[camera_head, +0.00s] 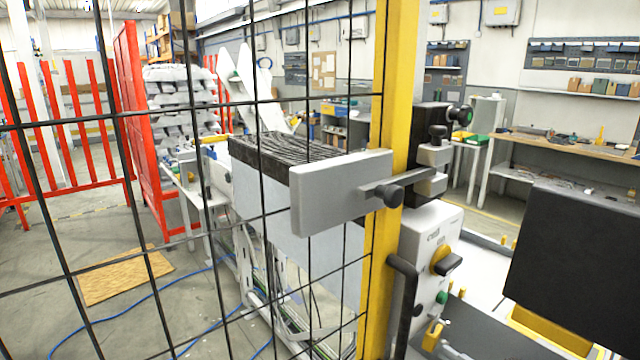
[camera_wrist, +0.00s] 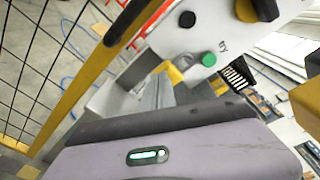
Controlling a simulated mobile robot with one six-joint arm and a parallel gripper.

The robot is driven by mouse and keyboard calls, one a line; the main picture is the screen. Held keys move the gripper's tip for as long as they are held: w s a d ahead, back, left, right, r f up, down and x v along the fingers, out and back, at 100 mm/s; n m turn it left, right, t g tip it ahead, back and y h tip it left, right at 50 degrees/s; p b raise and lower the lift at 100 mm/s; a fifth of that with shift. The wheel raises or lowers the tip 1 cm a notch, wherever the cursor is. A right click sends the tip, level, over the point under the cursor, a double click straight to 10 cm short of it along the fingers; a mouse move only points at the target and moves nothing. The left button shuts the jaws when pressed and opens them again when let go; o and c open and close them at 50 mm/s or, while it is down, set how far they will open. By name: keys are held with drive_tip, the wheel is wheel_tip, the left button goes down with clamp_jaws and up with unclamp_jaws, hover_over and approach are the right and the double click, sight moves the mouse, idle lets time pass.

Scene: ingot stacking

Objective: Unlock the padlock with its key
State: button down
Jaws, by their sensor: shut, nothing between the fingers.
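A small yellow shape (camera_head: 433,335) that looks like the padlock hangs at the lower front of the white control box (camera_head: 428,240). It is small, and I cannot tell whether its shackle is open. I cannot make out a key in either view. The wrist view shows the control box (camera_wrist: 225,30) tilted across the top. My gripper (camera_wrist: 164,92) is shut and empty just below the box in that view. Its grey body with a green light fills the bottom and hides much of what lies behind. The fingertips are hard to tell from the grey background. I cannot make out my gripper in the head view.
A black wire mesh fence (camera_head: 119,150) and yellow post (camera_head: 384,220) stand in front. A grey latch plate (camera_head: 330,195) with a black knob projects across the mesh. The box carries a yellow rotary switch (camera_head: 443,261). A black panel (camera_head: 575,265) blocks the right.

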drive_tip(key=s+d, duration=0.4)
drive_tip(key=shift+d+f, duration=0.15)
drive_tip(key=shift+d, duration=0.05)
drive_tip(key=shift+w, duration=0.1)
